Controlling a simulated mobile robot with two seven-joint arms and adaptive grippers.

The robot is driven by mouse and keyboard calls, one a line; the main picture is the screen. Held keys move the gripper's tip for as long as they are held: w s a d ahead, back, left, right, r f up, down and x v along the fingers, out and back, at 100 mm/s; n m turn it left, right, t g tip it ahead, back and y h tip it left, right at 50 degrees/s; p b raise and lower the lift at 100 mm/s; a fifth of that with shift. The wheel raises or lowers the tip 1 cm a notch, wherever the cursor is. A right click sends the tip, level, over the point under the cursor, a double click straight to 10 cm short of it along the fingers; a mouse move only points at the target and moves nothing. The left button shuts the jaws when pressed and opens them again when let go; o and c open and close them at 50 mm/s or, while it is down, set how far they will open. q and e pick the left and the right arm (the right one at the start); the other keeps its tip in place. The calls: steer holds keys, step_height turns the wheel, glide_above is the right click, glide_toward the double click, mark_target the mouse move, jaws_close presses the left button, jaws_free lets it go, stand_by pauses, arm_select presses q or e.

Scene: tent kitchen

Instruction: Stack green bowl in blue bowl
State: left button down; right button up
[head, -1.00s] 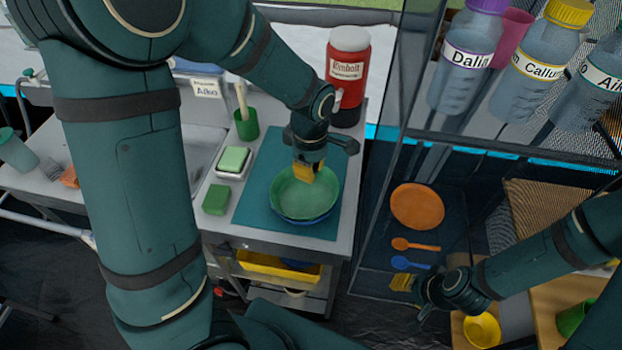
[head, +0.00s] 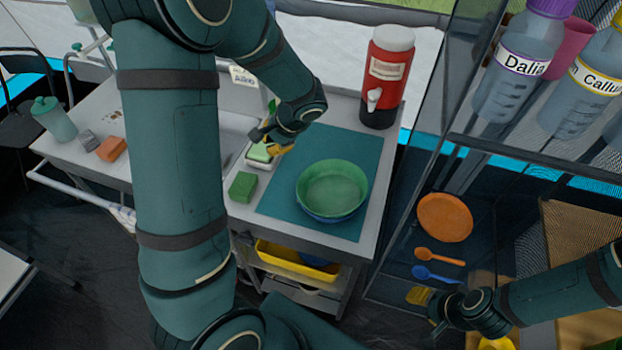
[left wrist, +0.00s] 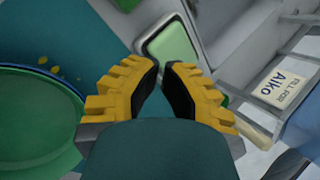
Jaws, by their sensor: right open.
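The green bowl (head: 332,185) sits nested inside the blue bowl (head: 330,218), whose rim and side show just below it. Both stand on the teal mat (head: 372,150) on the counter. The green bowl also shows at the left of the left wrist view (left wrist: 35,120). My left gripper (head: 272,142) is open and empty, up and left of the bowls, above the soap dish. A gap shows between its yellow fingers in the left wrist view (left wrist: 165,70). My right gripper (head: 420,296) is low at the right, away from the bowls, open.
A green sponge (head: 242,187) lies left of the mat. A green soap bar (head: 260,152) in its dish is partly hidden by my left gripper. A red drink dispenser (head: 388,75) stands behind the mat. A glass-sided shelf with bottles (head: 518,70) rises at the right.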

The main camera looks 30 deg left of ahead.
arm_select(q)
steer(key=a+m+y, duration=0.1)
steer(key=a+m, duration=0.1)
steer(key=m, duration=0.2)
steer(key=a+m+y, duration=0.1)
steer(key=a+m, duration=0.2)
steer(key=a+f+m, duration=0.1)
steer(key=a+m, duration=0.2)
steer(key=m, duration=0.1)
steer(key=shift+m+t+y+b, duration=0.3)
steer(key=shift+t+y+b, duration=0.05)
steer(key=shift+t+y, duration=0.05)
steer(key=shift+w+a+m, duration=0.15)
steer(key=shift+a+m, duration=0.1)
steer(key=shift+m, duration=0.45)
steer(key=b, duration=0.1)
glide_above(303, 179)
steer(key=d, duration=0.2)
steer(key=shift+d, duration=0.15)
steer(key=shift+d+f, duration=0.25)
steer(key=shift+d, duration=0.4)
steer(key=f+b, duration=0.1)
steer(key=f, duration=0.3)
steer(key=shift+a+f+b, duration=0.2)
steer(key=shift+f+b, duration=0.15)
steer(key=shift+f, duration=0.05)
steer(key=shift+a+r, duration=0.2)
steer(key=shift+a, duration=0.3)
steer(key=shift+a, duration=1.1)
